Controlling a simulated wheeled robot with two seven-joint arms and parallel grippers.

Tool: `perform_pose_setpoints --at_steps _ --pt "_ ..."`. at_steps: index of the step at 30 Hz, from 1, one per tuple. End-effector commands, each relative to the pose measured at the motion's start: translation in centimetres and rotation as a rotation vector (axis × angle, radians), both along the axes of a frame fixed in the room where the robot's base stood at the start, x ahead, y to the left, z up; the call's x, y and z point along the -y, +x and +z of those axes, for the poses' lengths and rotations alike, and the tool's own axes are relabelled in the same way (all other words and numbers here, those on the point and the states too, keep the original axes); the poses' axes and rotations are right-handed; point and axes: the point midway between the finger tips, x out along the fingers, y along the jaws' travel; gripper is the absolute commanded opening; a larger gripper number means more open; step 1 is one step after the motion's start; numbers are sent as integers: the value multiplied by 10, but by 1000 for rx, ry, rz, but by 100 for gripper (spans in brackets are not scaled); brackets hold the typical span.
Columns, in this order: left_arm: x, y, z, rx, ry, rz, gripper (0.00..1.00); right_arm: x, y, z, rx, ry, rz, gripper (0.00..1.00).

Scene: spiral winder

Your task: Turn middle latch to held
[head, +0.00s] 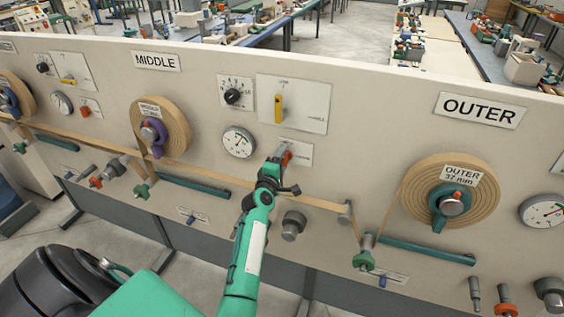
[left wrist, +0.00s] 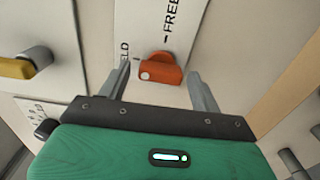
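The middle latch is an orange knob on a white plate (head: 302,151), mostly hidden behind my gripper in the head view. In the left wrist view the orange latch (left wrist: 160,69) shows clearly, with a pale dot at its left end. "FREE" and a partly hidden word ending in "LD" are printed beside it, with tick marks. I cannot tell exactly which mark it points to. My left gripper (head: 281,152) is at the panel in front of the latch. Its fingers (left wrist: 160,85) are apart, one on each side of the latch, with visible gaps. My right gripper is out of view.
A yellow lever (head: 279,108) on a white plate, a black dial (head: 232,97) and a gauge (head: 238,141) sit close above and left. Tan strip (head: 322,196) runs across the panel below the latch. A round grey knob (head: 293,225) sticks out lower right of my gripper.

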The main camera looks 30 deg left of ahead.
Motion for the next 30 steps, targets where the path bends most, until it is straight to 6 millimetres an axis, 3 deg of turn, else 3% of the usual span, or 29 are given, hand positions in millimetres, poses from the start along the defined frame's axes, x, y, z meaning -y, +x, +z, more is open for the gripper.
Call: perform_pose_setpoints --at_steps 9,14,30 --pt "0 -1 0 -1 2 0 67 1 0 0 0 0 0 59" --pt "3 -12 0 -3 2 0 67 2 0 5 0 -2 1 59" --pt "24 -101 0 -3 2 0 67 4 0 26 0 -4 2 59"
